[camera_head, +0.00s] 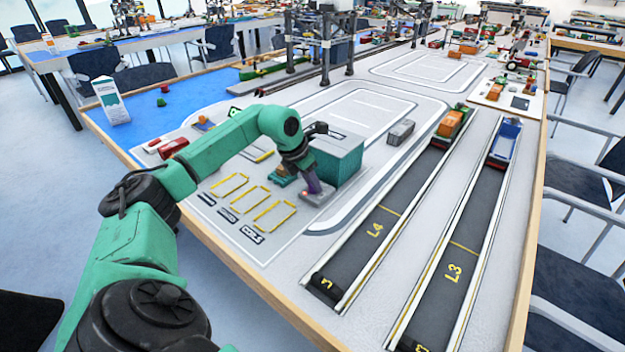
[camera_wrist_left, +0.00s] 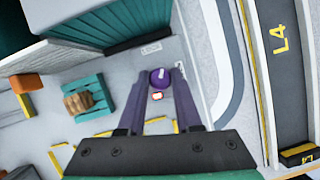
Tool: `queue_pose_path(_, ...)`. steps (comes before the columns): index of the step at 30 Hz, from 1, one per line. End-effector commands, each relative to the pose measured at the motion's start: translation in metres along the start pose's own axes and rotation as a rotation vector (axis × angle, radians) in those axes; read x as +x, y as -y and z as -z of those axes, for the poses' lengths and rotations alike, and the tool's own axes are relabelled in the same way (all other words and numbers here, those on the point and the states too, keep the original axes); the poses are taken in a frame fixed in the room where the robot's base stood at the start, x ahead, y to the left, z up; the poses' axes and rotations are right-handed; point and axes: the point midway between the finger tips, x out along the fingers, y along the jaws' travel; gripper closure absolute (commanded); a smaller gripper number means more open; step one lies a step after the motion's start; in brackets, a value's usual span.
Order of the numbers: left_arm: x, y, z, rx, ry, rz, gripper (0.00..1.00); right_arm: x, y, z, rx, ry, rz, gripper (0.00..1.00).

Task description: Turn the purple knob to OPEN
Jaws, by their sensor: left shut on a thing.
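The purple knob (camera_wrist_left: 160,78) sits on a light grey plate (camera_head: 321,199) beside the teal container (camera_head: 338,158). In the left wrist view it shows a short white mark on its top. A small red-and-white label (camera_wrist_left: 157,96) lies just below it, and another small label (camera_wrist_left: 151,48) is too small to read. My left gripper (camera_wrist_left: 160,92) reaches down over the plate with a finger on each side of the knob, shut on it. In the head view the left gripper (camera_head: 311,184) hides the knob. My right gripper is not in view.
A teal pallet with a brown load (camera_wrist_left: 91,98) stands close left of the fingers in the wrist view. The teal container wall rises close behind the knob. Yellow-outlined bays (camera_head: 250,200) lie left, and lane L4 (camera_head: 375,230) runs at the right.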

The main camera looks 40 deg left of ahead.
Motion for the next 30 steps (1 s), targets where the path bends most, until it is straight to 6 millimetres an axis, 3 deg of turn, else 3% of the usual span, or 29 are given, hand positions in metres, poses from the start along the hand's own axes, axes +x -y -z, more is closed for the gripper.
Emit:
queue_pose_path(15, -0.003, -0.003, -0.003, 0.448, 0.004, 0.187, 1.00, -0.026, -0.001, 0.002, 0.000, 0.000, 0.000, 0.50)
queue_pose_path(30, -0.001, -0.004, -0.004, 0.836, 0.005, 0.345, 1.00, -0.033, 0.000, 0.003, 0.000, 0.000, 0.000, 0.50)
